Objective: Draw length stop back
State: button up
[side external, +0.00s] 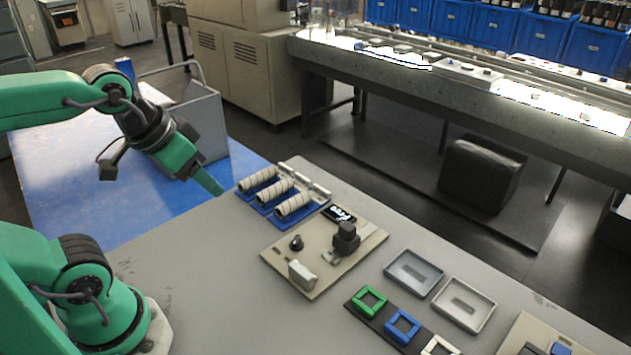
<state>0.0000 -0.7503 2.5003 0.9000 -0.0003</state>
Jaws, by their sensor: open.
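A beige board (313,278) lies on the grey table. On it a dark block (346,233) sits on a light metal slide (368,240); this looks like the length stop, though I cannot be sure. A black knob (296,243) and an upright pale block (301,274) stand on the same board, with a small black display (340,214) at its back edge. My gripper (203,182) is open and empty, above the left edge of the table, well to the left of the board and touching nothing there.
A blue rack with several pale rollers (294,203) stands behind the board. To the right are a blue-grey tray (414,272), a light grey tray (463,304) and a dark strip with green (369,289), blue (402,314) and white square frames. The table's left front is clear.

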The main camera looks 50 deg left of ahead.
jog(key=shift+o, duration=0.2)
jog(key=shift+w, duration=0.1)
dwell(0.4)
jog(key=g, duration=0.5)
send_over(348, 226)
jog(key=f, duration=1)
jog(key=shift+s+a, duration=0.2)
jog(key=shift+a, duration=0.1)
jog(key=shift+w+d+f+g, duration=0.2)
jog(key=shift+f+g, duration=0.1)
jog(key=shift+f, duration=0.1)
jog(key=shift+f, duration=3.8)
